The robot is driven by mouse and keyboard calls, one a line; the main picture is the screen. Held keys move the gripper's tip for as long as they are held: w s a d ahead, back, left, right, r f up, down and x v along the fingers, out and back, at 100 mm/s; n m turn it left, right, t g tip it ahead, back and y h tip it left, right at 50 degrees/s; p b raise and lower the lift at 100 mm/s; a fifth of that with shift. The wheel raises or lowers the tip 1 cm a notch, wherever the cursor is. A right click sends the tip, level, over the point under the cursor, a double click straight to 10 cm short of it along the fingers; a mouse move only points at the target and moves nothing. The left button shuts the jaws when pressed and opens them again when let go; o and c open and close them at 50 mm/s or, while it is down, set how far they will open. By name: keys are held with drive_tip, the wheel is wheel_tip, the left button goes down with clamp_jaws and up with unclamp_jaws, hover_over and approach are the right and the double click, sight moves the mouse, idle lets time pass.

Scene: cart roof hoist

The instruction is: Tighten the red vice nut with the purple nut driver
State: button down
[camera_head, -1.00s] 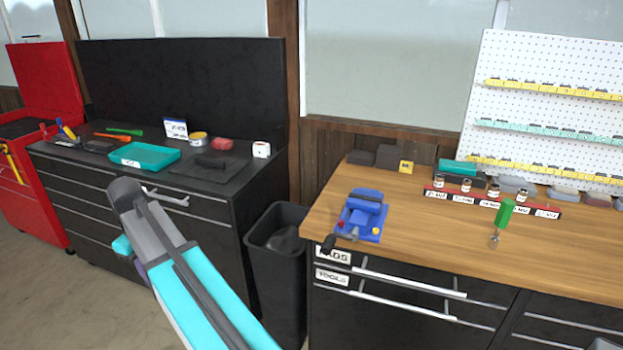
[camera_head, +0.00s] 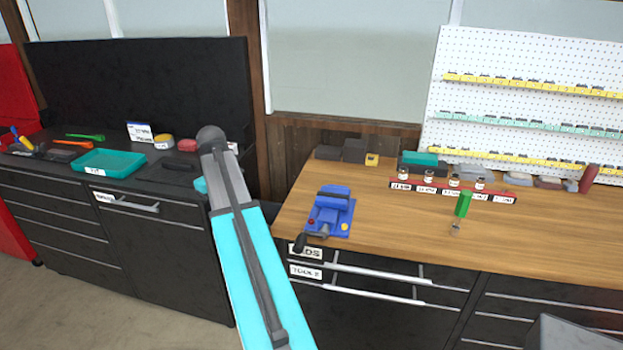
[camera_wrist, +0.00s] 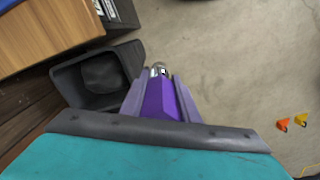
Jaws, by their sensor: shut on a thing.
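In the wrist view my gripper (camera_wrist: 160,92) is shut on the purple nut driver (camera_wrist: 160,103), whose metal socket end (camera_wrist: 159,70) sticks out past the fingers over the floor. In the head view my arm rises in front of the black bench, and my gripper and the driver are hidden. The blue vice (camera_head: 330,211) stands on the wooden bench near its front left corner. A small red nut (camera_head: 311,222) shows on its left front, a yellow one (camera_head: 345,227) on its right front. My gripper is apart from the vice.
A green-handled driver (camera_head: 463,204) stands upright on the wooden bench, right of the vice. A red rack (camera_head: 440,189) with small jars is behind. A teal tray (camera_head: 110,162) lies on the black bench.

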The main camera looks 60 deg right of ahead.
drive_tip(key=s+d+r+m+p, duration=0.2)
drive_tip(key=s+d+r, duration=0.1)
drive_tip(key=s+d, duration=0.6)
drive_tip(key=s+d+r+m+p, duration=0.2)
drive_tip(key=s+d+r+m, duration=0.1)
drive_tip(key=s+d, duration=0.6)
drive_tip(key=shift+d+r, duration=0.2)
drive_tip(key=shift+d, duration=1)
drive_tip(key=shift+a+r+p, duration=0.1)
drive_tip(key=shift+p, duration=0.25)
drive_tip(key=shift+f+b, duration=0.9)
drive_tip(key=shift+f, duration=1.5)
drive_tip(key=n, duration=2)
drive_tip(key=shift+w+d+n, duration=0.1)
drive_tip(key=shift+d+n, duration=0.2)
drive_tip(key=shift+n, duration=0.1)
